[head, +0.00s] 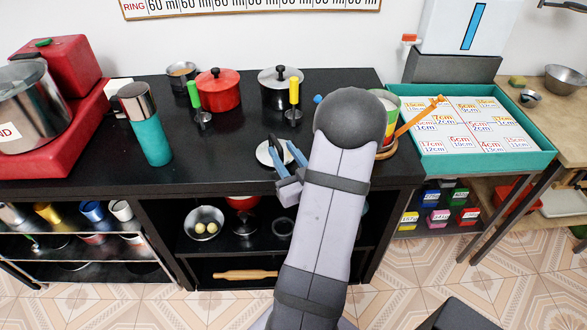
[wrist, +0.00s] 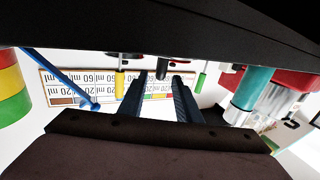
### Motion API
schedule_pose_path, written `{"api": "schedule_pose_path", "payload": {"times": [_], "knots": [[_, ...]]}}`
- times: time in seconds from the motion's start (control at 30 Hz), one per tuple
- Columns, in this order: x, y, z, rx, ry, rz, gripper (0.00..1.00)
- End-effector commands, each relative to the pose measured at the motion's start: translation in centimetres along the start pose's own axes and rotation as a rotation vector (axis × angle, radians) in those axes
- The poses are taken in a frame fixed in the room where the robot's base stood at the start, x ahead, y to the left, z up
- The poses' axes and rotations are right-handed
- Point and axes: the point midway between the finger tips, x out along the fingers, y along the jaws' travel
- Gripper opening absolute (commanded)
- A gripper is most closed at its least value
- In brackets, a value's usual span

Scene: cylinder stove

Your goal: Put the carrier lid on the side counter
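My gripper (head: 284,150) is low over the black counter, its two blue fingers pointing toward the back. In the wrist view, which is upside down, the fingers (wrist: 161,92) stand apart with a gap between them and nothing held. A pale round disc (head: 262,154), possibly the carrier lid, lies on the counter at the fingers, partly covered by them; I cannot tell whether they touch. A striped cylinder (head: 393,107), possibly the carrier, stands half hidden behind my arm; green, yellow and red bands show in the wrist view (wrist: 13,85). Which surface is the side counter is unclear.
A red pot (head: 217,94) and steel pot (head: 280,91) stand behind, with green and yellow handled tools before them. A teal flask (head: 149,131) stands left. A teal tray (head: 541,159) of number cards covers much of the right table. Counter between flask and disc is clear.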

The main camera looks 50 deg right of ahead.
Motion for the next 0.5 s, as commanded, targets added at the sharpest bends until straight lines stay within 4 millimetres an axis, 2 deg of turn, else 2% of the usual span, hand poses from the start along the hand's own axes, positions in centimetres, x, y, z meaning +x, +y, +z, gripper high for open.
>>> {"api": "schedule_pose_path", "payload": {"times": [0.5], "knots": [[-4.8, 0.1, -0.2, 0.002, -0.006, 0.002, 0.31]]}}
